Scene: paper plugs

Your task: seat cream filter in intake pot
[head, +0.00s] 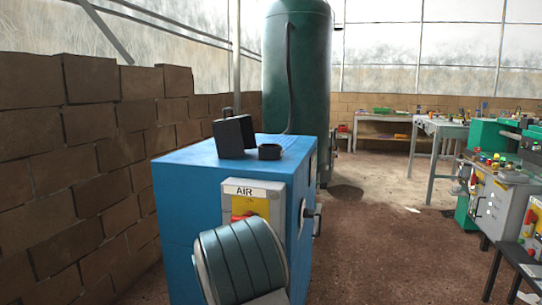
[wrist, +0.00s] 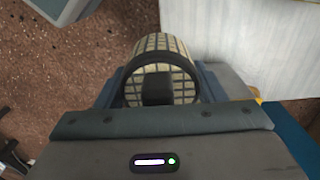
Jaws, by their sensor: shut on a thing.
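The cream filter (wrist: 165,45) is a short cylinder with a dark grid over its side, in the wrist view. My gripper (wrist: 161,84) is shut on it, with a dark finger on each side. A dark block covers the middle of the filter's near end. In the head view, a small dark round pot (head: 270,152), which looks like the intake pot, stands on top of the blue cabinet. Its inside is too small to make out. The filter and my gripper cannot be made out in the head view, and the pot cannot be made out in the wrist view.
A dark case (head: 234,136) with a handle stands beside the pot on the blue cabinet (head: 190,168). The cabinet's front bears an AIR switch box (head: 240,200). A brick wall (head: 90,150) is at left, a green tank (head: 297,75) behind. Open floor (head: 370,240) lies right.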

